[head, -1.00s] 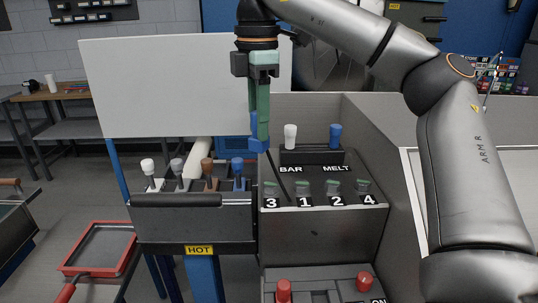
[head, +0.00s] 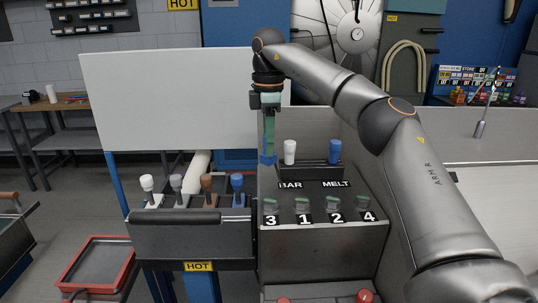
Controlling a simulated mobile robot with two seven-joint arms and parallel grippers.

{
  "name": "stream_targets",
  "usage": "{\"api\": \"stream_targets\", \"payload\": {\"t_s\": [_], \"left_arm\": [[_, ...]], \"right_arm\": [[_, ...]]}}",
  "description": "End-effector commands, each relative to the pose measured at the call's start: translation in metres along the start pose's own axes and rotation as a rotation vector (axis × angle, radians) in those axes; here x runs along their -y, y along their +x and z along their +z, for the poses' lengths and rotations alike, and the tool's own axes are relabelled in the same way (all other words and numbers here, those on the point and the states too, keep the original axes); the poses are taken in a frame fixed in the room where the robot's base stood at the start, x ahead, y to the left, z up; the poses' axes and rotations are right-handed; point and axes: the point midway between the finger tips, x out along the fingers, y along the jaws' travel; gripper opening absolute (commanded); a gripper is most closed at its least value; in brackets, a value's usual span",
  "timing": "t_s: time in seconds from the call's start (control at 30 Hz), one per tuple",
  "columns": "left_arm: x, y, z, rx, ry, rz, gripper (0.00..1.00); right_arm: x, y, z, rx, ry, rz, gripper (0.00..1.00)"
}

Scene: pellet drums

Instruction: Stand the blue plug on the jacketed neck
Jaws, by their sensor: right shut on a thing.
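My right gripper (head: 268,150) points down, shut on a small blue plug (head: 268,160) at its fingertips. It hangs in the air in front of the white panel, left of the black holder with the white and blue pieces. I cannot tell which neck is jacketed. The plug is apart from all of them. My left gripper is not in view.
The black holder (head: 310,171) carries a white piece (head: 290,152) over BAR and a blue piece (head: 335,151) over MELT. A rack (head: 190,216) at left holds white, grey, brown and blue handled pieces above a HOT label (head: 199,266). A white panel (head: 170,100) stands behind.

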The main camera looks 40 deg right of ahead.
Motion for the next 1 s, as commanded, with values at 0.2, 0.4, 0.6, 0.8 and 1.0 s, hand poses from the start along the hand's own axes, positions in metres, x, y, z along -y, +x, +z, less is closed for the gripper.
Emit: {"api": "stream_targets", "payload": {"t_s": [0.2,0.4,0.6,0.8,1.0], "left_arm": [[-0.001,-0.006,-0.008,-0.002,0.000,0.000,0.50],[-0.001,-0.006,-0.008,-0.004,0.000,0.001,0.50],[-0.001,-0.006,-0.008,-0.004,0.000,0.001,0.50],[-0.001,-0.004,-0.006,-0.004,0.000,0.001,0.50],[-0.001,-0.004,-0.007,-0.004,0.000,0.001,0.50]], "right_arm": [[-0.013,0.015,0.003,0.002,0.002,-0.002,0.00],[-0.012,0.043,0.003,0.000,-0.001,0.000,0.00],[-0.012,0.045,0.002,-0.001,-0.001,0.001,0.00],[-0.012,0.049,0.002,-0.001,-0.001,0.001,0.00],[-0.012,0.048,0.003,0.000,-0.001,0.001,0.52]]}}
